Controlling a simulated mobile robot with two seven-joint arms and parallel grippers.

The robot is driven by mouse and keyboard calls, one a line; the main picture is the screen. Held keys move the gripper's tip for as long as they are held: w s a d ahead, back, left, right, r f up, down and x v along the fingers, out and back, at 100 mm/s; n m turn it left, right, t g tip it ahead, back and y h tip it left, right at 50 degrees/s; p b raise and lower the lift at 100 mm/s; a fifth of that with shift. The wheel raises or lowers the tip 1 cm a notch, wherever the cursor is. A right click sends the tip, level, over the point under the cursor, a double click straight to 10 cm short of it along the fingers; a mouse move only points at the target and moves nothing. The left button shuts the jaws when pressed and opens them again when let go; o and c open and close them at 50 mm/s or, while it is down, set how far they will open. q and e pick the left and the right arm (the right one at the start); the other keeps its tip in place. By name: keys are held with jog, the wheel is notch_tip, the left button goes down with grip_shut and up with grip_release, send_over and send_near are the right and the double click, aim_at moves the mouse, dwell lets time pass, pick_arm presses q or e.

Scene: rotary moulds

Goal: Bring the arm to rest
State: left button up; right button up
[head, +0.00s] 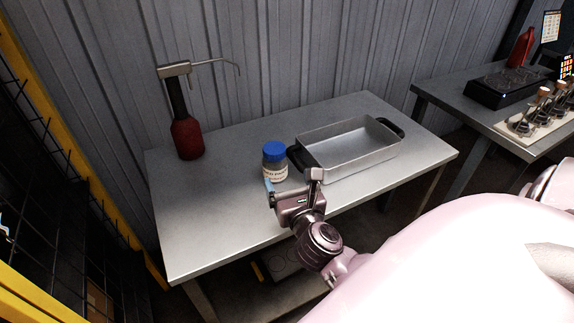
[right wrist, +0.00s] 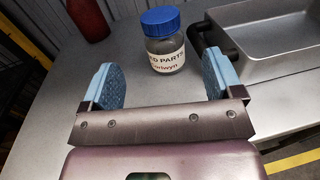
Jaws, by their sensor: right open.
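My right gripper (head: 292,185) is open and empty in front of a small jar with a blue lid (head: 274,161), above the near part of the metal table (head: 215,215). In the right wrist view, its two blue-padded fingers (right wrist: 162,85) stand wide apart, with the labelled jar (right wrist: 165,50) upright beyond them, between the fingers in the picture. The jar appears to stand on the table apart from the fingers. My left gripper is in neither view.
A metal tray with black handles (head: 350,165) sits right of the jar. A dark red bottle with a metal spout (head: 187,138) stands at the table's back left. A second table (head: 455,105) at right bears a black device (head: 505,88) and a rack (head: 535,118). The table's left front is clear.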

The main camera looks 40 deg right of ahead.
dwell(0.5)
jog(key=s+a+r+n+t+y, duration=0.15)
jog(key=a+n+y, duration=0.3)
jog(key=n, duration=0.45)
jog(key=s+a+r+n+t+y, duration=0.1)
jog(key=a+r+n+t+y, duration=0.3)
jog(key=n, duration=0.4)
jog(key=s+a+f+n+g+y, duration=0.4)
jog(key=a+f+n+g+y, duration=0.3)
jog(key=n, duration=0.7)
jog(key=s+d+f+n+g+h, duration=0.5)
jog(key=s+g, duration=0.1)
jog(key=s, duration=0.2)
jog(key=s+d+f+n+g+h, duration=0.4)
jog(key=s+d+f+n+g, duration=0.1)
jog(key=s+g, duration=0.15)
jog(key=w+f+t, duration=0.7)
jog(key=f+t, duration=0.1)
jog(key=f, duration=0.1)
jog(key=shift+f+n, duration=0.25)
jog(key=shift+n, duration=0.05)
jog(key=shift+w+d, duration=0.1)
